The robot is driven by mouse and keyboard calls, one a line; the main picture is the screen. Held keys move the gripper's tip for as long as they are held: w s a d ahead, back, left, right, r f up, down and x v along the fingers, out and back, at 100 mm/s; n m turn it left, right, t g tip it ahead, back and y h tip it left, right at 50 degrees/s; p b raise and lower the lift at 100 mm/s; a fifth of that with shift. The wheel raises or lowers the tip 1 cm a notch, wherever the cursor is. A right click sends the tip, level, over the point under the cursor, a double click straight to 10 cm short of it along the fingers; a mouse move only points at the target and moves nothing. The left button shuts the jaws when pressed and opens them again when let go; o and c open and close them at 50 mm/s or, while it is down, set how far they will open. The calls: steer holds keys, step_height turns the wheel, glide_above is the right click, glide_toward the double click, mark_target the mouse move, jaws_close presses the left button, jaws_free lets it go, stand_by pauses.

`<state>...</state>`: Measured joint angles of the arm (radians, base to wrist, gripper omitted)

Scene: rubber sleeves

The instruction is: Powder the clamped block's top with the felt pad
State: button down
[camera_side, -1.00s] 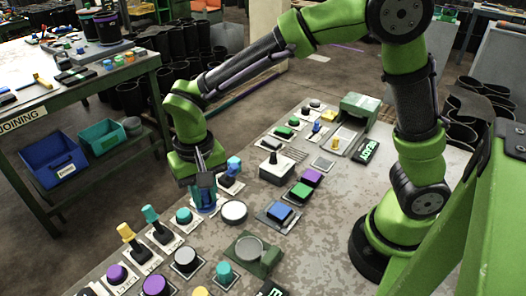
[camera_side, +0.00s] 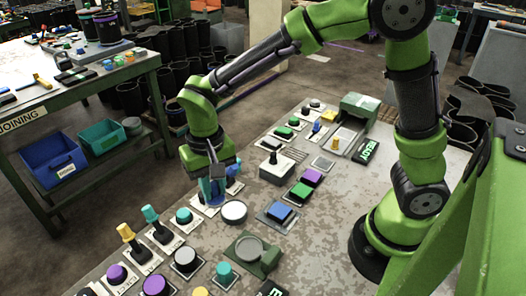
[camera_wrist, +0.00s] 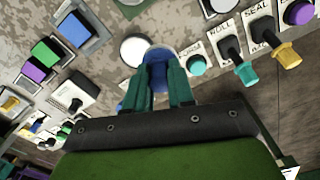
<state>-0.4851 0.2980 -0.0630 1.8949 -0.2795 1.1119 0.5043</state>
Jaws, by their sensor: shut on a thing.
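My gripper (camera_side: 213,188) is shut on a blue round-topped thing, which shows between the teal fingers in the wrist view (camera_wrist: 158,60). I cannot tell whether this is the felt pad, as its underside is hidden. It is low over the bench, just left of a white round disc (camera_side: 233,211), which also shows in the wrist view (camera_wrist: 133,48). A blue block (camera_side: 279,212) sits in a grey holder to the right, also seen in the wrist view (camera_wrist: 73,28). I cannot tell whether it is the clamped block.
A grey block with a black knob (camera_side: 273,160) and green (camera_side: 301,190) and purple (camera_side: 312,177) blocks stand to the right. A grey dish on a green stand (camera_side: 250,250) and several knobbed handles, one yellow (camera_side: 126,232), stand in front. Bare bench lies at the right.

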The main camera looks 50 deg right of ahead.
steer(key=shift+s+d+f, duration=0.1)
steer(key=shift+d+f, duration=0.75)
steer(key=shift+f, duration=0.3)
steer(key=shift+w+d+f, duration=0.1)
steer(key=shift+d+f, duration=0.75)
steer(key=shift+f, duration=0.25)
steer(key=shift+s+d+f, duration=0.1)
steer(key=shift+d+f, duration=0.75)
steer(key=shift+f, duration=0.3)
steer(key=shift+f, duration=0.6)
step_height(320, 180, up, 7)
stand_by(0.3)
stand_by(0.5)
